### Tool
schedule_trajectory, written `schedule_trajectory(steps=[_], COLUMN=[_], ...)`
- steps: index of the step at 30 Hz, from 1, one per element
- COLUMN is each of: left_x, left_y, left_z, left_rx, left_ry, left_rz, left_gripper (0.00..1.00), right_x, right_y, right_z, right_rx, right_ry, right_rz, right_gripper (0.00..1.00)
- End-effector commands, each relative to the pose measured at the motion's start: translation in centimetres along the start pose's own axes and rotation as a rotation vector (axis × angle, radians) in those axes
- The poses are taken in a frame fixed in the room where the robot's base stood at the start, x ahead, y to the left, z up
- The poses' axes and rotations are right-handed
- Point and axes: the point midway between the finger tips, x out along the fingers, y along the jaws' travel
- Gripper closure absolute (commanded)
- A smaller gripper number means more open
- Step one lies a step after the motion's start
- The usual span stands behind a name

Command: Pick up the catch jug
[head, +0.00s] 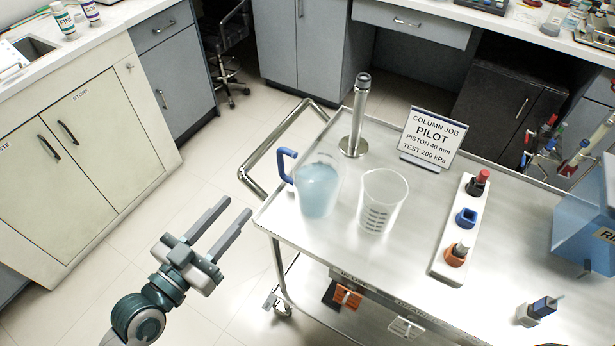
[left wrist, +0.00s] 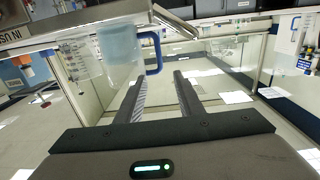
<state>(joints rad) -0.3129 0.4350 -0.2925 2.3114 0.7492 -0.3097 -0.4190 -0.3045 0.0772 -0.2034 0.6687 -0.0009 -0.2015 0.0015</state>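A clear jug with a blue handle (head: 316,188), the only handled jug in view, stands upright on the steel cart at its left corner. It holds pale blue liquid, and its handle points left. It also shows in the left wrist view (left wrist: 121,44), with the handle to its right. My left gripper (head: 237,207) is open and empty, left of the cart and apart from the jug. Its two fingers also show in the left wrist view (left wrist: 160,76), with the handle above and between their tips. My right gripper is not in view.
A clear graduated beaker (head: 382,202) stands close right of the jug. Behind are a metal post (head: 356,120) and a sign (head: 431,138). A white rack (head: 459,230) is further right. A rail (head: 262,165) edges the cart's left end. Floor left of the cart is clear.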

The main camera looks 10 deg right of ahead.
Motion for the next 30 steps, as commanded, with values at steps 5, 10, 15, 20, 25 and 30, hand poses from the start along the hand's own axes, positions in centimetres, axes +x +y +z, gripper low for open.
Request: schedule_trajectory(steps=[5,10,15,20,25,30], left_x=[0.1,0.7,2.6,5.6,8.6,11.1], left_y=[0.0,-0.1,-0.1,-0.1,-0.1,-0.1], left_z=[0.1,0.0,-0.2,-0.3,-0.2,0.0], left_rx=[-0.001,-0.002,-0.002,-0.004,-0.002,-0.003], left_ry=[0.0,0.0,0.002,0.002,0.001,-0.001], left_rz=[-0.001,-0.003,-0.003,-0.002,-0.003,-0.002], left_gripper=[0.66,0.66,0.66,0.66,0.66,0.66], right_x=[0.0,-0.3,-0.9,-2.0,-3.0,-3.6], right_y=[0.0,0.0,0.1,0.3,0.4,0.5], right_z=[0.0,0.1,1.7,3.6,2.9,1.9], right_rx=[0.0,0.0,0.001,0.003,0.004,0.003], right_ry=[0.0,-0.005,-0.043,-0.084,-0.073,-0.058], right_rz=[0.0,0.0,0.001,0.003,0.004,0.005], right_gripper=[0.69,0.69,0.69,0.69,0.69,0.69])
